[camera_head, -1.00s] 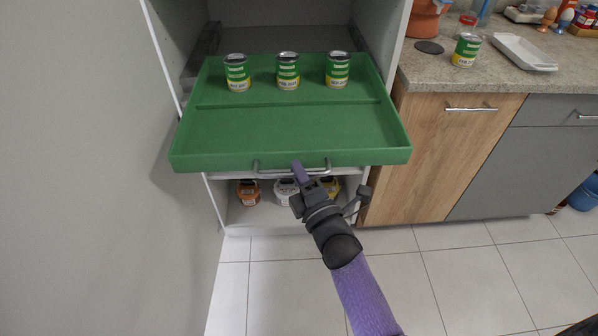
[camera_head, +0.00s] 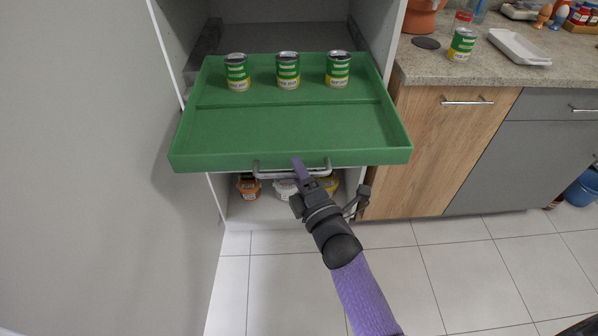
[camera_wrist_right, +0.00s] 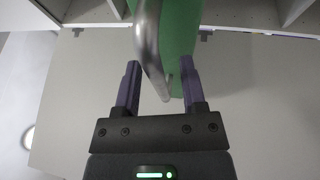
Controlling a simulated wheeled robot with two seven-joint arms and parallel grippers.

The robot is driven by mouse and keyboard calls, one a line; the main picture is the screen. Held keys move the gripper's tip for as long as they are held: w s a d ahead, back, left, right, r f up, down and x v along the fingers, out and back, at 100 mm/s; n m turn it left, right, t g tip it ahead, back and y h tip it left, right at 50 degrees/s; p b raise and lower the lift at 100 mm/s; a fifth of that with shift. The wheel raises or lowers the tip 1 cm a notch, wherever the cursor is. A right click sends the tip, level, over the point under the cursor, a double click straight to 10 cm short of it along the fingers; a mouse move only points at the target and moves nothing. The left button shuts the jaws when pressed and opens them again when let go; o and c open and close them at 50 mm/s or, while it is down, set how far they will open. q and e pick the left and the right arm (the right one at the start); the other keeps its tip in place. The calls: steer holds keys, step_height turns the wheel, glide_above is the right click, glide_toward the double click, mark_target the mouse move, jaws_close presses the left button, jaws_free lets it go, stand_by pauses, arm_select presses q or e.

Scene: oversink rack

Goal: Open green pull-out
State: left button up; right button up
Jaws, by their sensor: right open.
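The green pull-out (camera_head: 300,130) is a shallow tray with a divider, standing out from a tall white cabinet. Its grey bar handle (camera_head: 262,172) is on the front face. My right gripper (camera_head: 303,173) is at the handle's right part. In the right wrist view, the handle (camera_wrist_right: 148,45) passes between the spread fingers of my gripper (camera_wrist_right: 158,85), with a gap visible to each finger. The green front (camera_wrist_right: 180,35) is just beyond it. My left gripper is not in view.
Three green cans (camera_head: 288,72) stand upright in the tray's rear section. Tubs (camera_head: 248,186) sit on the shelf below, partly hidden. A wooden cupboard door (camera_head: 440,150) and worktop (camera_head: 480,65) are at the right. Tiled floor in front is clear.

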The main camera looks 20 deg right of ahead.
steer(key=shift+s, duration=0.1)
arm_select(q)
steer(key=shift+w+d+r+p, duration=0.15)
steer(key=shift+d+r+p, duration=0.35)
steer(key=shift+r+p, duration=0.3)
arm_select(e)
steer(key=v, duration=0.9)
steer(key=shift+s, duration=0.35)
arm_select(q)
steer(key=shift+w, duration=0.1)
arm_select(e)
steer(key=shift+f, duration=0.1)
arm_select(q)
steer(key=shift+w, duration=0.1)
